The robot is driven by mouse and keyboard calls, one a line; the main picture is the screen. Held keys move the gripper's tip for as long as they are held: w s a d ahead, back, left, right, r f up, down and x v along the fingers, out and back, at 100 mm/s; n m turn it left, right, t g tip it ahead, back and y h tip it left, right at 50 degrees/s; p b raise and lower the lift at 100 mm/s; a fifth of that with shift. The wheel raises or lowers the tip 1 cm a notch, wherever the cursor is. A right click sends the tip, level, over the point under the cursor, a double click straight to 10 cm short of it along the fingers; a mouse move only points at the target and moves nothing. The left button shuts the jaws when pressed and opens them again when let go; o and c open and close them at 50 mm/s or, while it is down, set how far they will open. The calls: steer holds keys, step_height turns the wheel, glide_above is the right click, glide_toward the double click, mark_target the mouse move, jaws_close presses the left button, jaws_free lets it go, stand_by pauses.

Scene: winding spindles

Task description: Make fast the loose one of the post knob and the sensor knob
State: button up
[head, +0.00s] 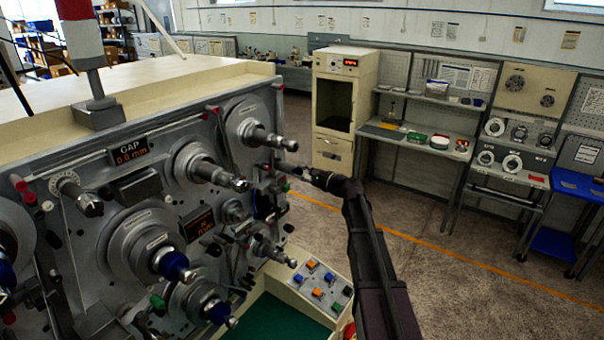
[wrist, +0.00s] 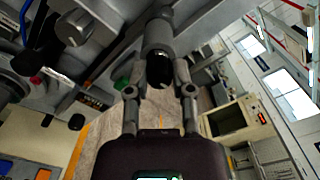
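My gripper (head: 300,172) is at the right edge of the machine's front panel, beside its small fittings. In the wrist view, the fingers (wrist: 159,82) stand on either side of a grey cylindrical part with a black end (wrist: 159,68). They are very close to its sides; I cannot tell whether they press on it. No readable label shows whether this is the post knob or the sensor knob. A separate round grey knob (wrist: 74,28) is at the upper left, and a black knob (wrist: 92,118) is lower left. Looseness cannot be seen.
Large spindles, one of them at the upper right of the panel (head: 255,135), stick out near my gripper. A button console (head: 318,285) lies below. A cream cabinet (head: 345,62) and workbenches stand beyond open floor (head: 440,265).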

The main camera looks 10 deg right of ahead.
steer(key=o, duration=0.3)
steer(key=shift+s+d, duration=0.1)
steer(key=v, duration=1.1)
steer(key=shift+s+d, duration=0.25)
steer(key=shift+d, duration=0.05)
